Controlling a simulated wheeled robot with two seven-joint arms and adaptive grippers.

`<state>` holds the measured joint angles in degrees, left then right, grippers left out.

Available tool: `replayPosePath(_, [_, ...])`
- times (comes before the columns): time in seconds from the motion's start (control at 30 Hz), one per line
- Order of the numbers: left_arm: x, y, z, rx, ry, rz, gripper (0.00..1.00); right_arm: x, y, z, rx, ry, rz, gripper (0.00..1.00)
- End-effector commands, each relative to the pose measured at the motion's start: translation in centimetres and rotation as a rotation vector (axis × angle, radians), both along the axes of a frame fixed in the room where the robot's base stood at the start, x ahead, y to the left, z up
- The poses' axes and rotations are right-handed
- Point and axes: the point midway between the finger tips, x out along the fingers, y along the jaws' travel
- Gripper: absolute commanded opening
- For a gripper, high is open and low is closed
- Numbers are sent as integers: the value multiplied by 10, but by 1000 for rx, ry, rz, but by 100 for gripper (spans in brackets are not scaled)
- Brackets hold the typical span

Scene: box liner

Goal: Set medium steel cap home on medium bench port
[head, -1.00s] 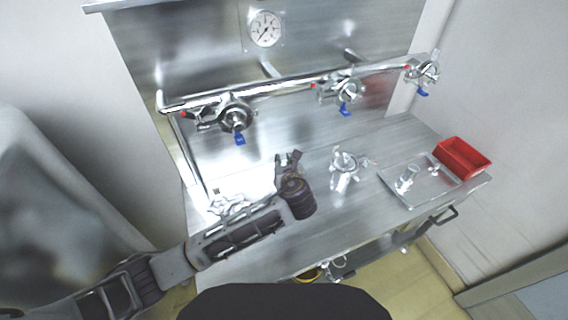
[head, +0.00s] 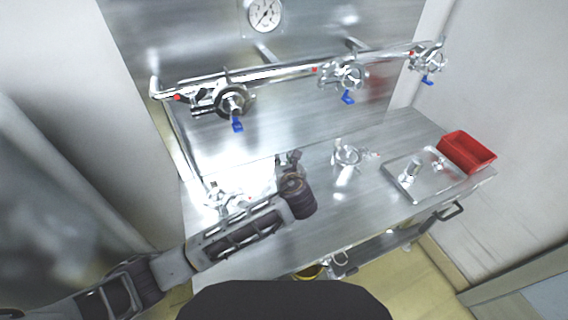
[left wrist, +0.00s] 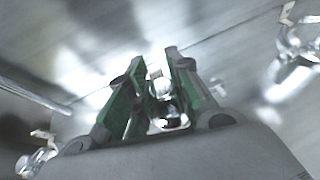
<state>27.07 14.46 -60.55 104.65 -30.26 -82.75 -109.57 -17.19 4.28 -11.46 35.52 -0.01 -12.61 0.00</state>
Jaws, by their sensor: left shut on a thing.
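My left gripper (head: 290,157) is over the bench, left of its middle. In the left wrist view its green-padded fingers (left wrist: 158,88) are shut on a small shiny steel piece (left wrist: 161,86), which looks like the medium steel cap; the piece is mostly hidden by the fingers. A steel port with a clamp (head: 347,155) stands on the bench just right of the gripper. Another shiny clamped fitting (head: 215,196) is on the left of the bench, partly behind my arm. I cannot tell which of them is the medium bench port. My right gripper is not in view.
A steel tray (head: 424,190) with small steel parts (head: 412,168) lies on the right of the bench, beside a red bin (head: 467,152). A pipe (head: 285,74) with three clamped, blue-handled fittings (head: 235,101) runs along the back. The bench front-middle is clear.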

Motion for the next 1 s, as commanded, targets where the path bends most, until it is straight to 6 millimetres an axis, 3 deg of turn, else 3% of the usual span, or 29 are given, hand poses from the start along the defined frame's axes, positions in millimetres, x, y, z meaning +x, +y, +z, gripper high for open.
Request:
replayPosePath(0.3, [0,0,-15,0,-1,0,0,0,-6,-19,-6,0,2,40])
replayPosePath(1.0, [0,0,-25,-1,-1,0,0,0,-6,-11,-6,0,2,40])
